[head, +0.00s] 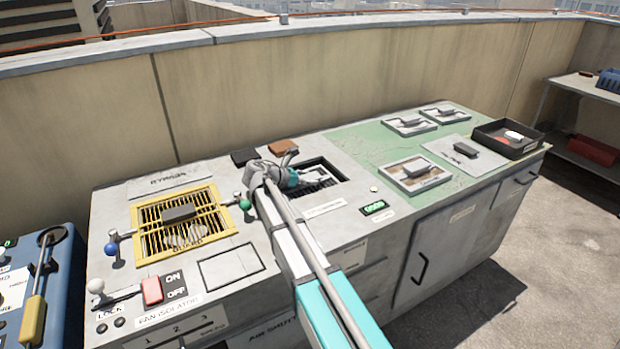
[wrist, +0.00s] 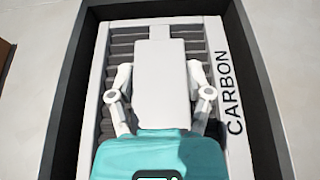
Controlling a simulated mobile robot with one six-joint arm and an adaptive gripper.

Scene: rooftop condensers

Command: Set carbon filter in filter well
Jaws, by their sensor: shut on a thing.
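The carbon filter (wrist: 213,75) has a white frame, dark slats and the word CARBON on its right side. My gripper (wrist: 158,78) is shut on its pale block handle, one finger on each side. The filter lies within the outline of the dark-walled filter well (wrist: 75,75), with a dark gap around it. I cannot tell whether it rests on the bottom. In the head view my gripper (head: 294,178) is over the well (head: 333,166), and my arm and gripper hide part of both.
Left of the well is a yellow grate (head: 143,235) with a grey handle. Black (head: 244,157) and brown (head: 283,146) pads lie behind. Several framed panels, one (head: 441,182) nearest, and a black tray (head: 528,150) stand right. A green-lit indicator (head: 374,207) is on the front.

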